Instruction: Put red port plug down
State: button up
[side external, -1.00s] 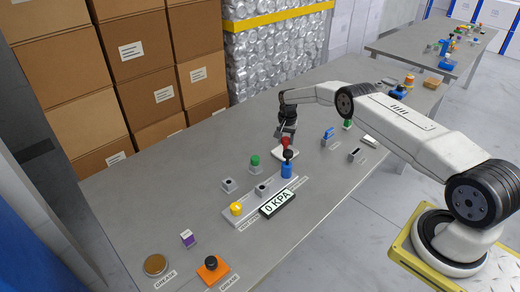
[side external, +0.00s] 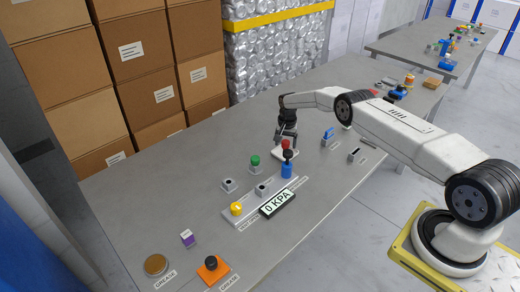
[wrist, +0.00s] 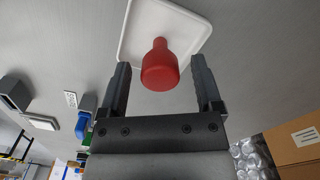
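The red port plug (wrist: 160,65) stands on a white square tray (wrist: 140,18) in the wrist view, between my gripper's two fingers. My gripper (wrist: 160,82) is open, with a visible gap between the plug and each finger. In the side view the red plug (side external: 286,143) shows just below my gripper (side external: 287,134), over the tray (side external: 282,155).
The blue cylinder (side external: 286,171) stands close in front of the tray. A green-topped block (side external: 255,161), small grey blocks, a yellow button (side external: 236,208) and a display reading 0 KPA (side external: 278,204) are nearby.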

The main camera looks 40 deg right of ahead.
aim_at(285, 142)
jog(key=shift+r, duration=0.1)
notch_tip(285, 142, up, 12)
dwell(1.0)
jog(key=shift+a+r, duration=0.1)
dwell(0.4)
